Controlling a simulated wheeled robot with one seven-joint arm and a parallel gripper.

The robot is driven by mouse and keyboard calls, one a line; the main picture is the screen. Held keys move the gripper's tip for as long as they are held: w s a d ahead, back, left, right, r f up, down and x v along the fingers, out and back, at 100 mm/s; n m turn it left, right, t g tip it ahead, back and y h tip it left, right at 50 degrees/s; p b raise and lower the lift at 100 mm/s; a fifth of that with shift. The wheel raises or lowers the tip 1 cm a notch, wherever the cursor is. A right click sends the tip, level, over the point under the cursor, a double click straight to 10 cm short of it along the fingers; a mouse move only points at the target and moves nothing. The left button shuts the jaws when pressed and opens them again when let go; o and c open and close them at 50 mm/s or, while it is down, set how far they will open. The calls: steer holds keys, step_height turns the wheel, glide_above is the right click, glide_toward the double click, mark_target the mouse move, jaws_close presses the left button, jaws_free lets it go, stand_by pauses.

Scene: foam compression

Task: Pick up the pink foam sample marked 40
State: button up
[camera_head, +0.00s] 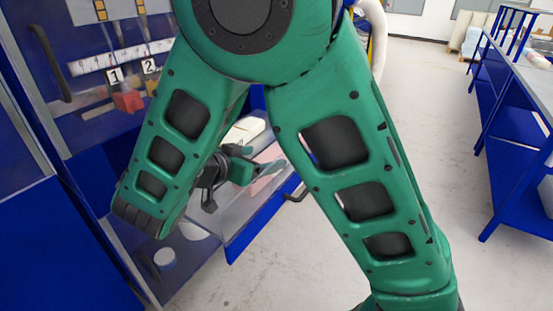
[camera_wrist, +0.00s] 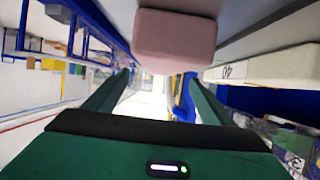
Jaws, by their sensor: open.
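The pink foam block (camera_wrist: 175,40) shows at the top of the wrist view, just beyond the fingertips and slightly right of centre between them. I see no mark on its visible faces. My gripper (camera_wrist: 158,77) is open with nothing held between its fingers. In the head view my gripper (camera_head: 272,168) is at the drawer, partly behind my arm. A pale pink patch (camera_head: 270,153) shows there, mostly hidden by the gripper and arm. A cream block (camera_wrist: 270,66) right of the pink one in the wrist view has an end label reading 40, upside down.
An open blue-fronted drawer (camera_head: 262,222) surrounds the gripper area, with a cream block (camera_head: 243,131) in it. A cabinet at left has tags 1 and 2 and a red block (camera_head: 127,101). A blue bench (camera_head: 515,125) stands at right; floor between is clear.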

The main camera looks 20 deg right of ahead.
mark_target(275, 153)
steer(key=shift+w+x, duration=0.2)
steer(key=shift+x, duration=3.7)
steer(key=shift+r, duration=0.2)
steer(key=shift+c, duration=0.4)
steer(key=c, duration=1.1)
steer(key=shift+o, duration=0.2)
steer(key=shift+a, duration=0.1)
